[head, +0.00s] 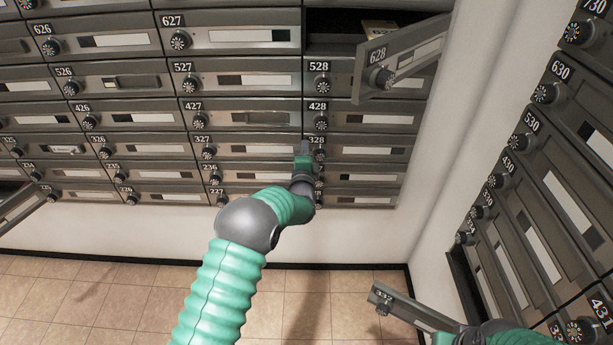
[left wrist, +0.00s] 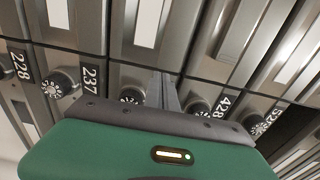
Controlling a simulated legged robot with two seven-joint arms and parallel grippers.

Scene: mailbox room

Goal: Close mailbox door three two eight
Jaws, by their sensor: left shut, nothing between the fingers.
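Mailbox door 328 (head: 365,147) is in the right column of the facing wall, below 428. It looks flush with the doors around it. My left gripper (head: 304,148) is shut and empty, with its tip at the left end of door 328, by its number. I cannot tell whether it touches the door. In the left wrist view the thin shut fingers (left wrist: 165,92) point at the door fronts between two dials, and the gripper body hides much of the lower part.
Door 628 (head: 405,62) stands open at the upper right, above 528 (head: 375,80). Another open door (head: 415,312) juts out low at the right, near my right arm. A door also hangs open at the far left (head: 20,208). Tiled floor below is clear.

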